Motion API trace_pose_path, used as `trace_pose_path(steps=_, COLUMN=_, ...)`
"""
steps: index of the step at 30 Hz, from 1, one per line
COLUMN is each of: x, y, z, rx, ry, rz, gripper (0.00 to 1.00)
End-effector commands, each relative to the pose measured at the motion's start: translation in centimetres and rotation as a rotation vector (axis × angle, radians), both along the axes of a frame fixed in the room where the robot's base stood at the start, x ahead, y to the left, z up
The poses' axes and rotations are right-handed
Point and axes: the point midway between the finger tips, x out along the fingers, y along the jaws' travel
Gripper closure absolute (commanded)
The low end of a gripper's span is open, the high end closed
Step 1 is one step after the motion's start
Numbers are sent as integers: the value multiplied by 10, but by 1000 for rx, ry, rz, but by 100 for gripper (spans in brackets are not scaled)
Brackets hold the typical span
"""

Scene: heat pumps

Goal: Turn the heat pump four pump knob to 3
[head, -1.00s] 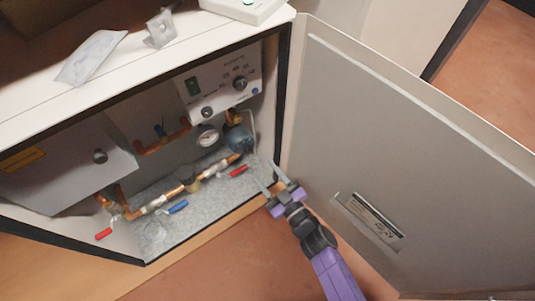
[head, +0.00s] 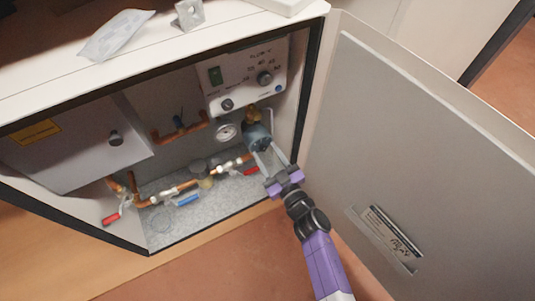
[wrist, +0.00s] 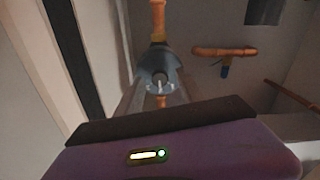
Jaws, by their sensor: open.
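The grey-blue pump (head: 256,136) sits on the copper pipe at the right inside the open cabinet. No numbers on the knob can be read. My gripper (head: 265,150) is open and empty, with its two fingers reaching into the cabinet just below and in front of the pump. In the wrist view the blurred fingers lie left and right of the pump; I cannot tell whether they touch it.
A control panel (head: 250,77) with dials is above the pump. A gauge (head: 227,131) and red-handled valve (head: 250,171) are near the fingers. The open cabinet door (head: 425,150) stands close on the right. Floor in front is clear.

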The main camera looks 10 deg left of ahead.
Motion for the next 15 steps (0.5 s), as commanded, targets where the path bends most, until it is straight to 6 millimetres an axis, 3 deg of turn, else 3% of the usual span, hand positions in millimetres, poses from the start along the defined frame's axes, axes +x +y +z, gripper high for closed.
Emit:
trace_pose_path(steps=1, x=0, y=0, z=0, rx=0, ry=0, rz=0, gripper=61)
trace_pose_path(steps=7, x=0, y=0, z=0, rx=-1, ry=-1, rz=0, gripper=100)
trace_pose_path(steps=15, x=0, y=0, z=1, rx=9, ry=5, rz=1, gripper=100)
